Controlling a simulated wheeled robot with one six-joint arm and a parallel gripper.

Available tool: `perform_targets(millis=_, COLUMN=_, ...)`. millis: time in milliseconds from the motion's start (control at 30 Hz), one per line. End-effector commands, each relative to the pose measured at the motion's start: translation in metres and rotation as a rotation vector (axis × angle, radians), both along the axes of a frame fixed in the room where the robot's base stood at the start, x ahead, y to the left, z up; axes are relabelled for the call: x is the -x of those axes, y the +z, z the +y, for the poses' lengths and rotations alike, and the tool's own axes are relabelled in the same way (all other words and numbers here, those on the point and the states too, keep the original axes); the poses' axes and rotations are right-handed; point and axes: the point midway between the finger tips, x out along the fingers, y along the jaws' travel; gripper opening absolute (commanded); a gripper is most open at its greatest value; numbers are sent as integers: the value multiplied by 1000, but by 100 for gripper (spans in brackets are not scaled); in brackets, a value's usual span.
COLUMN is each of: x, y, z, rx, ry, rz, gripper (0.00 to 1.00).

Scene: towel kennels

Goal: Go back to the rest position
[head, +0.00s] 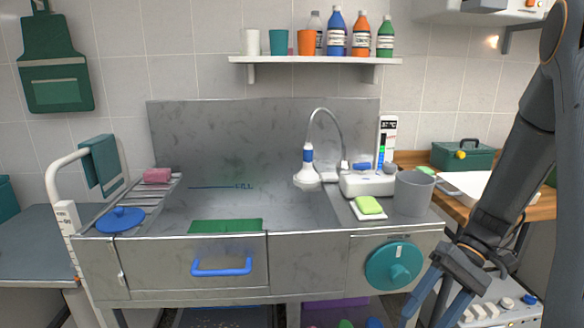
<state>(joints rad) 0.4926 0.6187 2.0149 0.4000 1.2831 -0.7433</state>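My gripper (425,316) hangs at the lower right of the head view, at the end of my dark grey arm. Its two blue-grey fingers point down and to the left, with a gap between them. Nothing shows between them, but the lowest part of one finger runs out of the frame. The gripper is in front of the steel tub's right front, below and right of the teal round dial (392,265).
The steel tub (310,238) has a blue-handled door (222,268). A grey cup (413,192), a green sponge (369,205) and a shower head (307,178) are at its right. A white control box (505,305) lies close to my gripper. A shelf (315,60) holds bottles.

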Motion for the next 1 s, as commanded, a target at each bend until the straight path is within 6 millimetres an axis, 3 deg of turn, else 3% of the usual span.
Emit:
perform_targets(millis=100, x=16, y=18, z=23, rx=182, ry=40, rz=-18, gripper=61)
perform_targets(millis=500, x=54, y=59, z=74, rx=628, ry=47, rz=-292, gripper=61)
perform_targets(millis=700, x=62, y=70, z=87, rx=690, ry=21, rz=-411, gripper=61)
perform_targets(millis=1000, x=63, y=71, z=89, rx=699, ry=14, rz=-434, gripper=61)
